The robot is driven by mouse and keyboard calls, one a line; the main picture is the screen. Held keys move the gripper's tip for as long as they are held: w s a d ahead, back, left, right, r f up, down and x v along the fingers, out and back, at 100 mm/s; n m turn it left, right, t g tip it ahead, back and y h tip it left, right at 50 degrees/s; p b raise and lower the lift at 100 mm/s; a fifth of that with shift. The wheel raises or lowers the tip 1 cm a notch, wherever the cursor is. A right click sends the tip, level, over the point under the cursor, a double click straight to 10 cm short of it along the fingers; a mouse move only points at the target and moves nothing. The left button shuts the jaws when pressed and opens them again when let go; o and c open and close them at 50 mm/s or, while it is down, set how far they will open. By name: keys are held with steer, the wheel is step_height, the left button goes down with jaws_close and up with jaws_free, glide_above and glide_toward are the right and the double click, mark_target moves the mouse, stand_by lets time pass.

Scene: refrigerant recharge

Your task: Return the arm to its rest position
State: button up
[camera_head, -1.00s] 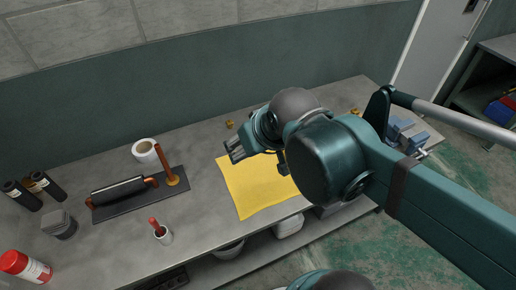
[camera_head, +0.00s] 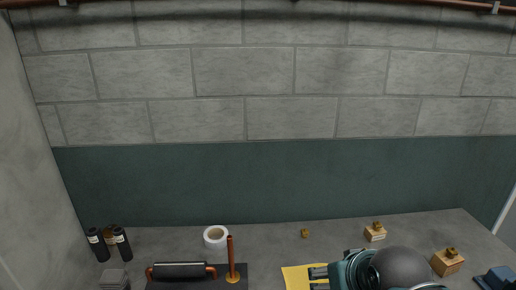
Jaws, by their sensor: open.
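My gripper (camera_head: 319,279) shows at the bottom edge of the head view, right of centre. Its two dark fingers point left and are apart, with nothing seen between them. They are over the yellow cloth (camera_head: 294,276), of which only a part shows; whether they touch it I cannot tell. The rounded grey and teal wrist of my arm is just to the right. The rest of my arm is below the picture.
The grey workbench (camera_head: 270,240) runs along the wall. A white tape roll (camera_head: 215,237), black bottles (camera_head: 98,245), a dark cylinder with copper ends (camera_head: 180,271) and an upright copper tube (camera_head: 231,258) stand left. Brass fittings on blocks (camera_head: 447,263) stand right.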

steer(key=shift+f+b, duration=1.2)
steer(key=shift+f, duration=0.45)
